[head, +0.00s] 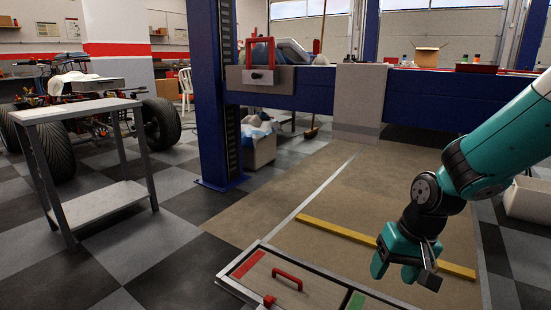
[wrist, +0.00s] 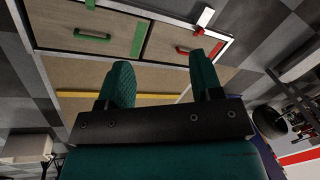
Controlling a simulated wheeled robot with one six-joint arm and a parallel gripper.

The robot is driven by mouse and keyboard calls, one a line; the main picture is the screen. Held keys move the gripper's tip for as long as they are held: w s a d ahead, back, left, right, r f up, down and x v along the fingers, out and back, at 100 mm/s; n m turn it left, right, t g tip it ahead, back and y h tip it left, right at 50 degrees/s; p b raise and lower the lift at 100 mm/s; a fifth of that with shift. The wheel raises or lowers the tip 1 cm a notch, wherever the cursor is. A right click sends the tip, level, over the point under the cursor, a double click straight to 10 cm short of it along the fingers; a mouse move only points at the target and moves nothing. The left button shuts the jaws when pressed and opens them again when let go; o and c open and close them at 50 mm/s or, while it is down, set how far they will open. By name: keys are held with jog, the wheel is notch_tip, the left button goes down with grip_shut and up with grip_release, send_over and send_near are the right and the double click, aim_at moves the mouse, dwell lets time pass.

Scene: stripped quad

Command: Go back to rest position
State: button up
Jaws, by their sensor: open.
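My gripper (head: 404,272) hangs from my teal arm at the right of the head view, over the tan floor area. In the wrist view my gripper (wrist: 160,80) shows two teal fingers spread wide apart with nothing between them. It is open and empty. Below and left of it in the head view is a low panel (head: 310,293) with a red handle (head: 287,279). The wrist view shows the panel with a green handle (wrist: 92,36) and the red handle (wrist: 184,50). Both stand apart from my fingers.
A yellow strip (head: 335,230) lies across the tan floor. A blue post (head: 211,95) rises left of centre. A grey two-shelf table (head: 97,203) and a stripped quad (head: 80,85) stand at the left. A blue beam (head: 430,100) crosses the back. The checkered floor between is mostly clear.

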jog(key=s+a+r+n+y+p, duration=0.15)
jog(key=s+a+r+n, duration=0.25)
jog(key=s+r, duration=0.6)
jog(key=s+a+r+n+p, duration=0.35)
jog(key=s+r, duration=0.45)
jog(key=s, duration=0.3)
notch_tip(320, 180, up, 38)
jog(key=p, duration=3.7)
jog(key=shift+w+a+f+g, duration=0.2)
jog(key=shift+w+a+g, duration=0.1)
jog(key=shift+a+g, duration=0.1)
